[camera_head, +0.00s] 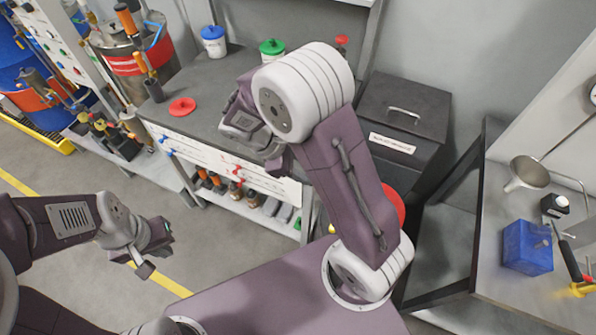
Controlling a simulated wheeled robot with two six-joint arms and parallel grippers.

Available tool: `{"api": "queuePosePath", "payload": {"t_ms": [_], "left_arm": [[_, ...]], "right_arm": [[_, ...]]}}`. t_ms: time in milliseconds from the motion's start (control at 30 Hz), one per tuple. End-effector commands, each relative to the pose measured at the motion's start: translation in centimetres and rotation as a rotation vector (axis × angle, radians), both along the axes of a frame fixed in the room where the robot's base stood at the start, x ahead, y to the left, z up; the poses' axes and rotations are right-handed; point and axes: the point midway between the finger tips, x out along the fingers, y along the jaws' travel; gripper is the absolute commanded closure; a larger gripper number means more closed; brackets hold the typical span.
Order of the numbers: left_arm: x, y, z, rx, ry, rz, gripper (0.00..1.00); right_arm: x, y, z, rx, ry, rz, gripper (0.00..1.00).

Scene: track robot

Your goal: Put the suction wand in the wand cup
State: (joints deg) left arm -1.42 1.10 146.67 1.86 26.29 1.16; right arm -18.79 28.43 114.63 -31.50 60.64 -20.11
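I cannot clearly pick out the suction wand or the wand cup. A blue square container (527,247) stands on the right bench and a black-and-orange tool (571,261) lies beside it; I cannot tell whether either is meant. My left gripper (156,256) hangs above the floor at lower left, its fingers apart and nothing seen between them. My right arm bends up through the middle, and its gripper (243,125) is over the grey bench, partly hidden by its own wrist. I cannot see whether its fingers are open.
A dark lidded bin (405,112) stands behind my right arm. The right bench (492,215) also holds a metal funnel (527,173) and a small black bottle (554,206).

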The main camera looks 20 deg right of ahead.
Motion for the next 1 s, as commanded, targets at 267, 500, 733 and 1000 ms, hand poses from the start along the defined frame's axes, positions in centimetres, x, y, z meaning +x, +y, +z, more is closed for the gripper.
{"api": "queuePosePath", "payload": {"t_ms": [267, 500, 733, 1000], "left_arm": [[0.0, 0.0, 0.0, 0.0, 0.0, 0.0, 1.0], [0.0, 0.0, 0.0, 0.0, 0.0, 0.0, 1.0], [0.0, 0.0, 0.0, 0.0, 0.0, 0.0, 1.0], [0.0, 0.0, 0.0, 0.0, 0.0, 0.0, 1.0]], "right_arm": [[-6.5, 2.5, -0.3, 0.463, -0.469, -0.943, 0.59], [-6.6, 2.7, -0.2, 0.493, -0.52, -1.04, 0.59], [-6.5, 2.7, -0.2, 0.493, -0.518, -1.035, 0.59], [-6.5, 2.7, -0.2, 0.492, -0.517, -1.033, 0.59]]}}
